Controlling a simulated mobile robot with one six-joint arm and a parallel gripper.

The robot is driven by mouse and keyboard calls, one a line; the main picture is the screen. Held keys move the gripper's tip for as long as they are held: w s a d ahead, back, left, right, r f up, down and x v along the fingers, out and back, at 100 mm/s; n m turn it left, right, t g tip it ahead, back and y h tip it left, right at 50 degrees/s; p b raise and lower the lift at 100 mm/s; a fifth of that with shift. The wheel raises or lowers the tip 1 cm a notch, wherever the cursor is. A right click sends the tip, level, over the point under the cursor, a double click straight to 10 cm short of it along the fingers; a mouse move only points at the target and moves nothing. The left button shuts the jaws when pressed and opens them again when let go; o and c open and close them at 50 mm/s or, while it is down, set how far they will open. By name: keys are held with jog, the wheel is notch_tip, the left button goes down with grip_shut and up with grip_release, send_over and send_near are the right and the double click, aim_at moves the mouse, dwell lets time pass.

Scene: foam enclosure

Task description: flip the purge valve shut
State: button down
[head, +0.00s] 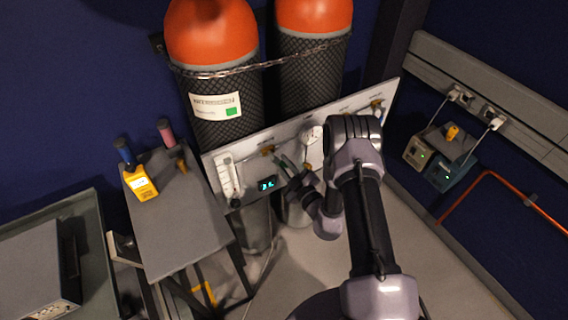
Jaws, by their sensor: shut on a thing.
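A pale sloping panel (248,152) stands in front of two orange-topped cylinders. It carries a round white gauge (312,134), a brass valve at left (267,150), another at upper right (377,103), and a small brass part (308,167) beside my gripper. Labels along the top edge are too small to read, so I cannot tell by name which is the purge valve. My gripper (287,165) is at the panel's lower middle, right of the lit display. Its dark fingers are shut on what looks like a valve handle, mostly hidden by the fingers and wrist.
A lit display (267,184) and a white flowmeter (227,178) are left of my gripper. A chain (262,65) crosses the cylinders (212,35). A grey stand (172,225) with a yellow meter (140,183) is left. Two small devices (449,170) sit right. Floor is clear lower right.

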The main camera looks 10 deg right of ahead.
jog(key=shift+s+a+f+m+p, duration=0.2)
jog(key=shift+a+m, duration=0.3)
jog(key=shift+m, duration=0.75)
jog(key=shift+s+a+f+m+p, duration=0.2)
jog(key=shift+a+m, duration=0.3)
jog(key=shift+m, duration=0.7)
jog(key=shift+s+a+f+m+p, duration=0.2)
jog(key=shift+a+m, duration=0.3)
jog(key=shift+m, duration=0.75)
jog(key=c, duration=1.4)
grip_release()
jog(key=shift+o, duration=0.2)
